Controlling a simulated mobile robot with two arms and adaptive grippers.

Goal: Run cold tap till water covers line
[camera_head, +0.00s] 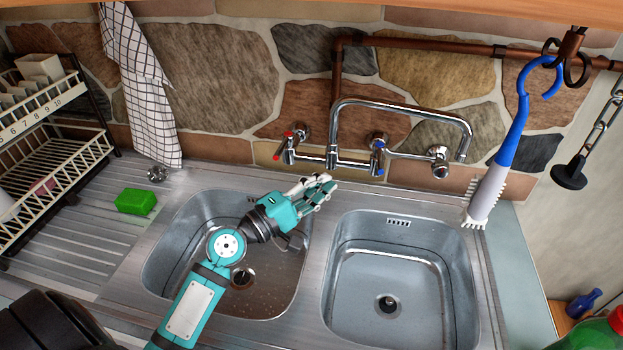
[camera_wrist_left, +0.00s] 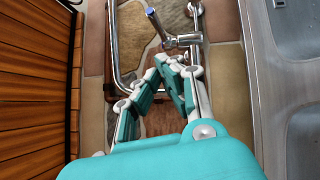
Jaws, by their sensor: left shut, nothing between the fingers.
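The wall-mounted tap (camera_head: 400,108) has a blue-marked cold handle (camera_head: 379,160) and a red-marked hot handle (camera_head: 285,145). Its spout arches to the right, and no water stream shows. My left gripper (camera_head: 326,188) is shut and empty over the back right of the left basin (camera_head: 170,260), left of and nearer than the cold handle. In the left wrist view, the fingertips (camera_wrist_left: 172,66) are below the blue handle (camera_wrist_left: 155,22), with a visible gap. The right basin (camera_head: 350,250) looks empty, with an uncovered drain (camera_head: 388,304).
A black plug (camera_head: 569,172) hangs on a chain at the right. A blue and white brush (camera_head: 503,155) hangs beside the right basin. A green sponge (camera_head: 136,201) lies on the drainer, near a dish rack (camera_head: 75,150). A checked towel (camera_head: 145,100) hangs behind.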

